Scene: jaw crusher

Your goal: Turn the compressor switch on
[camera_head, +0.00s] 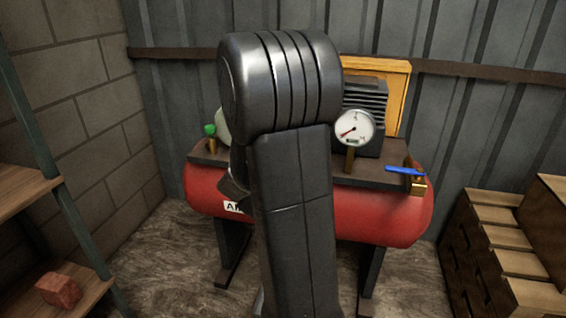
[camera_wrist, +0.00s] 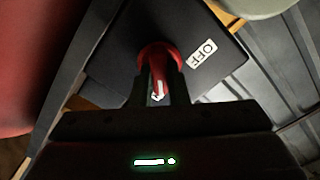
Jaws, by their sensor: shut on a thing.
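The compressor switch is a red rotary knob (camera_wrist: 158,60) with a white mark, on a dark box (camera_wrist: 125,40) in the wrist view. A white "OFF" label (camera_wrist: 202,54) is on the box, up and right of the knob. My gripper (camera_wrist: 160,88) is shut on the red knob, one dark finger on each side of its handle. The knob's white mark points down in the picture, toward my gripper, not at the label. In the head view the compressor's red tank (camera_head: 390,218) stands behind my arm, which hides the switch and my gripper.
A pressure gauge (camera_head: 354,128), a blue valve lever (camera_head: 405,170) and a green knob (camera_head: 210,130) stand on the compressor. A shelf with a reddish block (camera_head: 58,290) is at the left. Walls close in behind.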

